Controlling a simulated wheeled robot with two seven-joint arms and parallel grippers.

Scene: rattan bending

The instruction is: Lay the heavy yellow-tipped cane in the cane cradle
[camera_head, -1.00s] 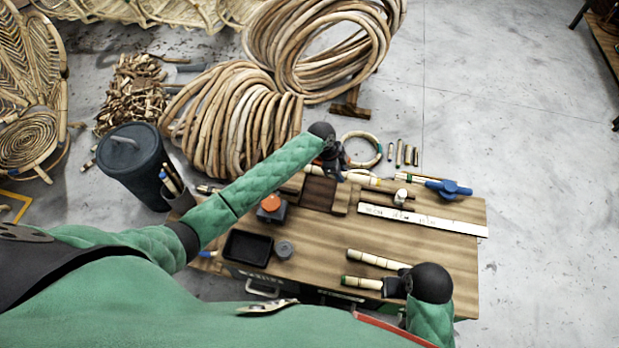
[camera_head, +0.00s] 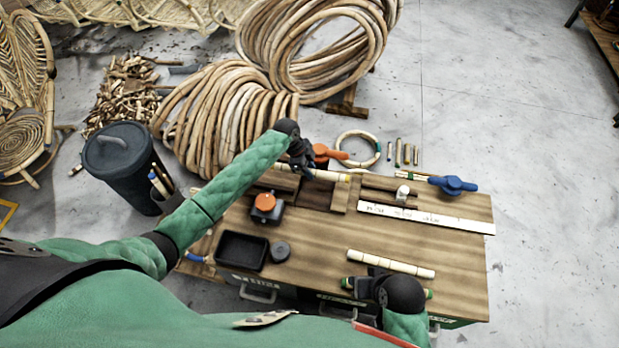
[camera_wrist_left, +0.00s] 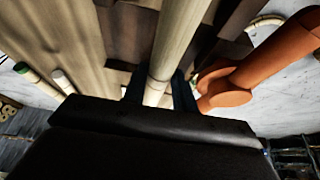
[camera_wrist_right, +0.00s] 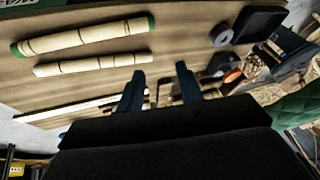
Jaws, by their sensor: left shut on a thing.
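My left gripper (camera_head: 303,172) is shut on a pale cane (camera_head: 325,175) near the table's far edge. A yellowish end shows at the cane's right. In the left wrist view the cane (camera_wrist_left: 178,40) runs between the fingers and away over dark and light wooden blocks. The wooden blocks with a dark recess (camera_head: 318,194) lie below it; I cannot tell which part is the cradle, or whether the cane touches it. My right gripper (camera_wrist_right: 158,88) is open and empty, low over the table's front, near a green-tipped cane (camera_wrist_right: 85,36) and a plain pale cane (camera_wrist_right: 95,62).
An orange-handled clamp (camera_head: 328,153) stands close beside the left gripper. A blue-handled clamp (camera_head: 452,186) and a white ruler (camera_head: 425,218) lie to the right. A black tray (camera_head: 242,250) and an orange-knobbed block (camera_head: 266,205) are at left. The table's (camera_head: 455,265) right end is clear.

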